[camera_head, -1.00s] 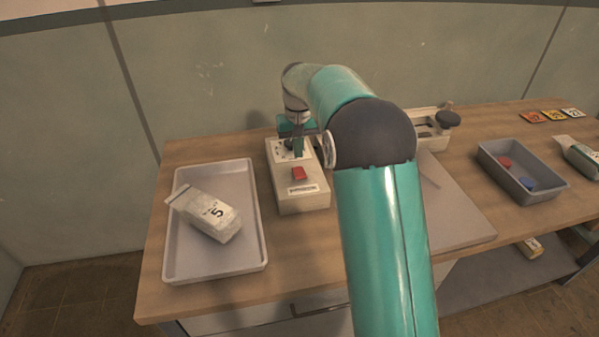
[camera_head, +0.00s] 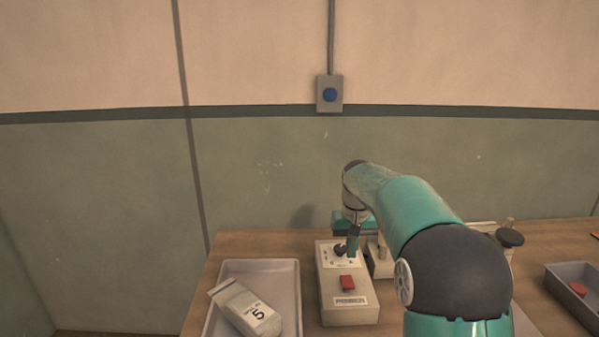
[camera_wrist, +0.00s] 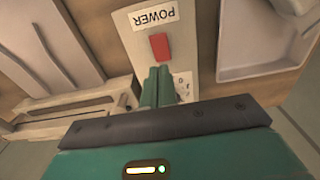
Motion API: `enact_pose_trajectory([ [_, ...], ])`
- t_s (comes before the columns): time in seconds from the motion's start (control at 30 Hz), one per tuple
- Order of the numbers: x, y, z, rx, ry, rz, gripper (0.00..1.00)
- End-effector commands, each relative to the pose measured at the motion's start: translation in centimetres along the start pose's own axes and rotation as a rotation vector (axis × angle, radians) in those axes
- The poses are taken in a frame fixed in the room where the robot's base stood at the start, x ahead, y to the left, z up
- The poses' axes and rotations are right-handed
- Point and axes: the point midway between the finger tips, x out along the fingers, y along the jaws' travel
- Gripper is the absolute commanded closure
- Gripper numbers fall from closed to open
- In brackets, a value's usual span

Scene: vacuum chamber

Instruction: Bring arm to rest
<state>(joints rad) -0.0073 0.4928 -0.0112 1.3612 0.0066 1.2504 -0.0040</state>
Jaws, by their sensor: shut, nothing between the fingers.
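My gripper (camera_head: 353,238) hangs down at the end of my teal arm, over the far part of the power box in the head view. In the wrist view its two teal fingers (camera_wrist: 157,86) are together with nothing between them. The power box (camera_head: 349,306) is pale, with a red switch (camera_head: 347,282) and a label on its near side. In the wrist view the red switch (camera_wrist: 160,46) lies just past the fingertips, and the "POWER" label (camera_wrist: 154,15) appears upside down. I cannot tell whether the fingertips touch the box.
A grey tray (camera_head: 284,270) with a white bag (camera_head: 247,308) marked 5 stands left of the box. A dark bin (camera_head: 572,290) holds a red piece at the right. The wooden bench (camera_head: 240,242) carries these things.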

Motion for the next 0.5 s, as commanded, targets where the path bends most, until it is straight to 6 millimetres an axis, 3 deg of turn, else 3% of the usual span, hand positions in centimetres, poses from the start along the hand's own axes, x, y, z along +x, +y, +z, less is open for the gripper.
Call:
enact_pose_trajectory([
  [0.03,-1.5,0.0,1.1,0.0,0.02,0.0,1.0],
  [0.2,-5.2,0.0,5.4,0.001,0.081,-0.001,1.0],
  [0.5,-9.3,0.0,13.9,0.001,0.188,-0.002,1.0],
])
